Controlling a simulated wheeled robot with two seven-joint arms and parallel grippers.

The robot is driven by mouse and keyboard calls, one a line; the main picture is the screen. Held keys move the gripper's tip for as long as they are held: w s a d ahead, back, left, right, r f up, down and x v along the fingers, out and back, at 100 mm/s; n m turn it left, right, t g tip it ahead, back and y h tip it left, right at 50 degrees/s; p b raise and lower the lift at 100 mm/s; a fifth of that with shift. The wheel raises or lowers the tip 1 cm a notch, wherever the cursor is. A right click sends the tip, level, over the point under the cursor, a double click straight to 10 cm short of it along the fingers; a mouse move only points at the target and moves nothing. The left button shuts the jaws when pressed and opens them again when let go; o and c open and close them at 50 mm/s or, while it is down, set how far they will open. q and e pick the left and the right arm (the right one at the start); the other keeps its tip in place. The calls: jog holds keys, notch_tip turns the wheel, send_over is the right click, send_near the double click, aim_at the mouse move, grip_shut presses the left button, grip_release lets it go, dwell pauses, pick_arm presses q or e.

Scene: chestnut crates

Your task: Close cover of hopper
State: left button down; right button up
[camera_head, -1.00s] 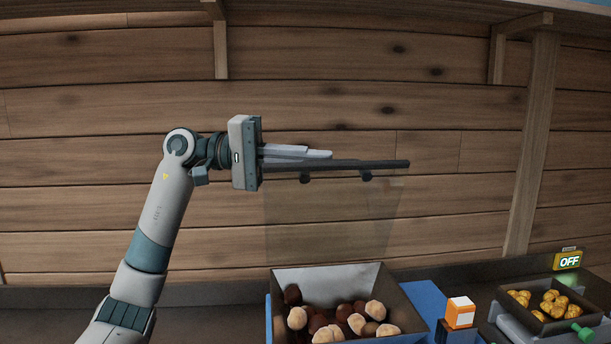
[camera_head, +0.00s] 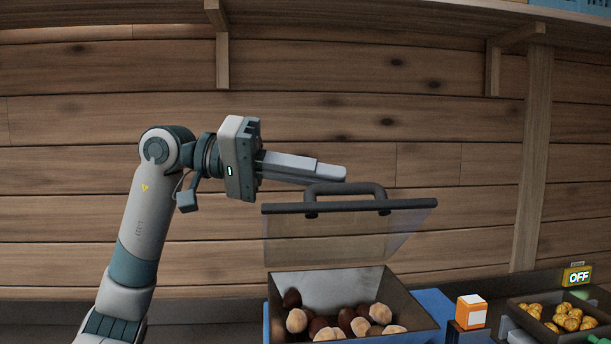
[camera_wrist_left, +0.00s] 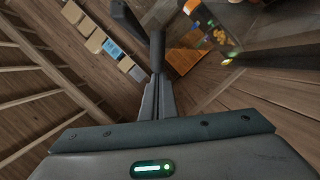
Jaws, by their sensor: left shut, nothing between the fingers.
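The hopper (camera_head: 408,300) is an open dark bin with brown and pale chestnuts inside. Its cover (camera_head: 340,236) is a see-through panel with a dark front edge and a dark handle (camera_head: 345,188). The cover stands tilted above the bin, partly open. My left gripper (camera_head: 343,173) is shut and empty, its fingertips just above and behind or beside the handle; I cannot tell if they touch. In the left wrist view the shut fingers (camera_wrist_left: 158,82) point at the dark handle bar (camera_wrist_left: 157,52). My right gripper is not in view.
A blue surface (camera_head: 432,305) lies around the bin. An orange and white box (camera_head: 471,312) stands to its right. Further right are a tray of yellow-brown nuts (camera_head: 560,316) and a sign reading OFF (camera_head: 577,276). A plank wall (camera_head: 420,110) closes the back.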

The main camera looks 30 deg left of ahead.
aim_at(306, 199)
pick_arm(q)
jog(key=shift+s+d+f+m+b, duration=0.3)
jog(key=shift+s+d+f+b, duration=0.15)
jog(key=shift+s+f, duration=0.1)
jog(key=s+d+f+m+b, duration=0.1)
jog(key=s+f+b, duration=0.1)
jog(key=shift+s+d+f+m+t+y+b, duration=0.1)
jog(key=shift+s+d+m+t+y+b, duration=0.1)
jog(key=shift+d+m+t+y+b, duration=0.15)
jog(key=s+d+f+m+b, duration=0.1)
jog(key=f+b, duration=0.1)
jog(key=s+d+f+m+b, duration=0.1)
jog(key=s+f+b, duration=0.1)
jog(key=f, duration=0.1)
jog(key=s+d+f+m+y+b, duration=0.1)
jog(key=f+b, duration=0.1)
jog(key=f, duration=0.1)
jog(key=shift+s+d+m+t+b, duration=0.25)
jog(key=shift+s+t+b, duration=0.05)
jog(key=shift+t, duration=0.05)
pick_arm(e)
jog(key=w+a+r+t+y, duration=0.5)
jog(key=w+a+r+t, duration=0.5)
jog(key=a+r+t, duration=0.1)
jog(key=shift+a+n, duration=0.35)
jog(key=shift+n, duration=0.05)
pick_arm(q)
jog(key=shift+d+f, duration=0.1)
jog(key=shift+f, duration=0.1)
jog(key=shift+s, duration=0.1)
